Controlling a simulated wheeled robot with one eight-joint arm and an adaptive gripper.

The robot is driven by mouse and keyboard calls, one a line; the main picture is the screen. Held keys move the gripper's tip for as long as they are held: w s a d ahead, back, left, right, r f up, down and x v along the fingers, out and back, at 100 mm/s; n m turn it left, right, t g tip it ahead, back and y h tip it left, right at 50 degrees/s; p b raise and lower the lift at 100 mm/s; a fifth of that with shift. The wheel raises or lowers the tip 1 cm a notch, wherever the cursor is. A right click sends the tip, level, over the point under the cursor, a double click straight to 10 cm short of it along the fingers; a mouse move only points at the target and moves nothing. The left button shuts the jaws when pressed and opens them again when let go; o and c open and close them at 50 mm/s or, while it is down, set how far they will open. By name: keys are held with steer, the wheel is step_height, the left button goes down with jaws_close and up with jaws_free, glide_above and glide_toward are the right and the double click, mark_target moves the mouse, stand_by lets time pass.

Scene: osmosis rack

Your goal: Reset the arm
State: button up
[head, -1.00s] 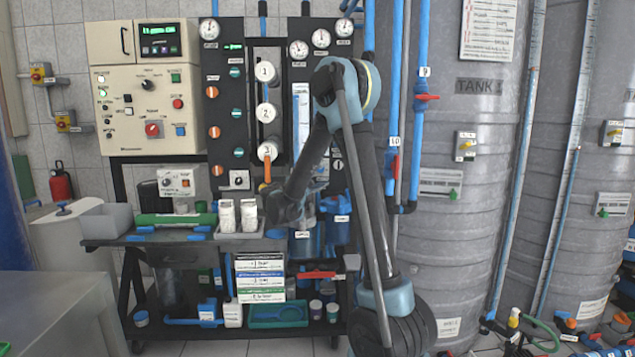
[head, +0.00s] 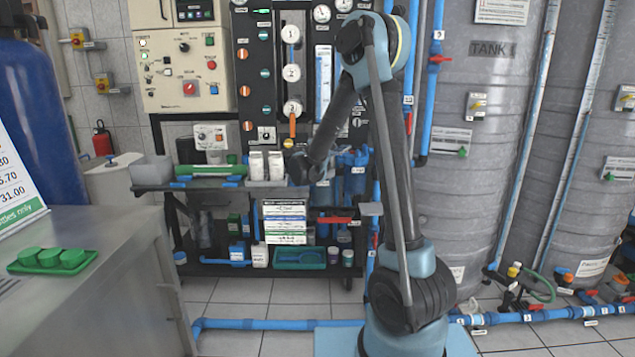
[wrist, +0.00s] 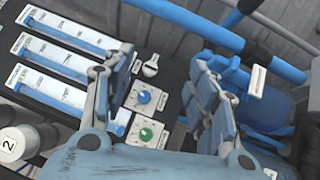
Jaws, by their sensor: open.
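My gripper (wrist: 162,95) is open in the wrist view, with its two fingers spread apart and nothing between them. Beyond the fingers is the dark rack panel (wrist: 165,65) with white flow gauges (wrist: 68,68), a blue knob (wrist: 144,97) and a green knob (wrist: 146,134). In the head view my gripper (head: 298,165) hangs at the end of my bent arm, near the right end of the cart's top shelf. Its fingers are too dark and small to make out there.
A black cart (head: 150,188) with bottles and boxes stands before the control panel (head: 263,70). Large grey tanks (head: 490,190) and blue pipes (head: 250,324) are at the right and along the floor. Tiled floor (head: 260,292) lies between.

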steer(key=s+d+f+m+g+y, duration=0.2)
steer(key=s+d+f+m+g, duration=0.15)
steer(key=s+d, duration=0.6)
steer(key=s+d+f+m+g+y, duration=0.2)
steer(key=s+d+f+g, duration=0.15)
steer(key=s+d, duration=0.6)
steer(key=s+a+f+m+g+y, duration=0.1)
steer(key=s+a+f+y, duration=0.2)
steer(key=s, duration=0.7)
steer(key=s+a+f+m+g+y, duration=0.2)
steer(key=s+f, duration=0.4)
steer(key=s, duration=0.4)
steer(key=s+a+f+m+g+y, duration=0.1)
steer(key=s+a+f+y, duration=0.3)
steer(key=s, duration=0.6)
steer(key=shift+f+m+g+y, duration=0.3)
steer(key=shift+f+m+g, duration=0.1)
steer(key=shift+f+m, duration=0.25)
steer(key=shift+a, duration=0.1)
